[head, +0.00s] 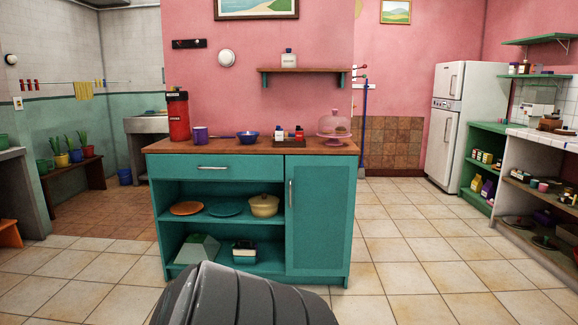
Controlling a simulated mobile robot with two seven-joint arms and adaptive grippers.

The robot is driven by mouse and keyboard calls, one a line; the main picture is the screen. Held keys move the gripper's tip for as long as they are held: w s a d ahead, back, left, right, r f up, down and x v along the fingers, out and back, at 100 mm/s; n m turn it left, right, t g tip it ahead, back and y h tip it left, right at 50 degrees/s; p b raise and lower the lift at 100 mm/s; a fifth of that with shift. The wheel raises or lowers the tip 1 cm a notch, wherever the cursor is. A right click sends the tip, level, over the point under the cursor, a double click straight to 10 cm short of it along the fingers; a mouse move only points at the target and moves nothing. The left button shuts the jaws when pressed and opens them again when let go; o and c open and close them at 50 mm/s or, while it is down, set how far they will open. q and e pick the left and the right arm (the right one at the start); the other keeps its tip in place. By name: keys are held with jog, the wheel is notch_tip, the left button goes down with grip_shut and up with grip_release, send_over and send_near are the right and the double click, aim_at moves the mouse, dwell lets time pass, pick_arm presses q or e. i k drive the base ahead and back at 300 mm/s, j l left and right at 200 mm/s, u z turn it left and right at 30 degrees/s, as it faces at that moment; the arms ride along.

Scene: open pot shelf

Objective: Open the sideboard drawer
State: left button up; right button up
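The teal sideboard (318,219) with a brown wooden top stands in the middle of the head view, against a pink wall. Its drawer (253,169) is at the upper left of the front and looks shut. A light metal bar handle (219,168) runs across the drawer front. Below the drawer are open shelves, and to the right is a shut door with an upright handle (291,193). Neither of my grippers shows in the head view. A dark grey ribbed shape at the bottom centre covers the floor in front of the sideboard.
A white fridge (466,122) and shelving are at the right. Tiled floor (410,255) is clear right of the sideboard.

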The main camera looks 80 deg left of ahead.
aim_at(200, 166)
jog(key=u, duration=3.15)
jog(key=i+l, duration=0.1)
jog(key=i, duration=0.45)
